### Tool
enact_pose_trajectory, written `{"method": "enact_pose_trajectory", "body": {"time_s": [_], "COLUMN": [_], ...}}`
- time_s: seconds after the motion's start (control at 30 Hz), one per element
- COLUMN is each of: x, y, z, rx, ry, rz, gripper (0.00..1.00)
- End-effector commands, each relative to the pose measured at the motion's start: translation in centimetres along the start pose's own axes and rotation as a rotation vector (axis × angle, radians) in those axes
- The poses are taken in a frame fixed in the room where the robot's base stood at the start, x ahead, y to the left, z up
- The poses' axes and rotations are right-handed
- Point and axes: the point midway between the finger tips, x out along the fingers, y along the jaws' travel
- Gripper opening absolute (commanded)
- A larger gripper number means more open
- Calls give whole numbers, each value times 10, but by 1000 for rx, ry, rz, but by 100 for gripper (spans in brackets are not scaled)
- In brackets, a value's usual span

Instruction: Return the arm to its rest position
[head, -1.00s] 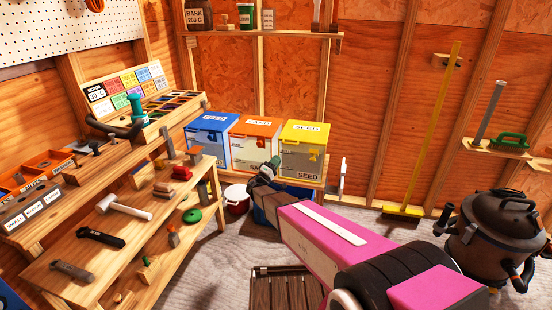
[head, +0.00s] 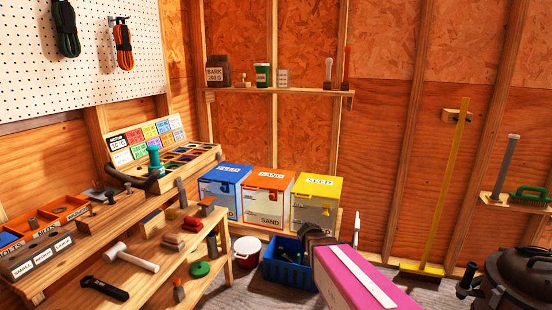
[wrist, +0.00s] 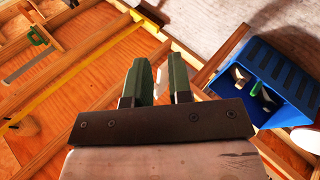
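My arm's pink link (head: 360,278) rises from the bottom of the head view, lower right of centre, with a dark joint at its end.
A blue crate (head: 287,268) stands on the floor beside the arm's end; the wrist view shows it (wrist: 280,75) with items inside. A workbench with tools (head: 165,262) stands left. Seed and sand bins (head: 269,203) stand behind. A dark pot-like vessel (head: 520,275) is at right.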

Motion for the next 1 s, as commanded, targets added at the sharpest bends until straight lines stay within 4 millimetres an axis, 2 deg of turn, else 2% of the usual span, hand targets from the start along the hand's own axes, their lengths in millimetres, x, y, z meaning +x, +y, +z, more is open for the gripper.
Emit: {"method": "enact_pose_trajectory", "body": {"time_s": [0.03,0.2,0.4,0.6,1.0], "x": [-3,-17,-42,-56,-56], "y": [1,-10,-21,-25,-26], "z": [20,60,88,95,94], "rx": [3,11,30,43,43], "ry": [-22,-65,-63,-50,-50], "rz": [-84,-375,-645,-757,-764], "gripper": [20,20,20,20,20]}}
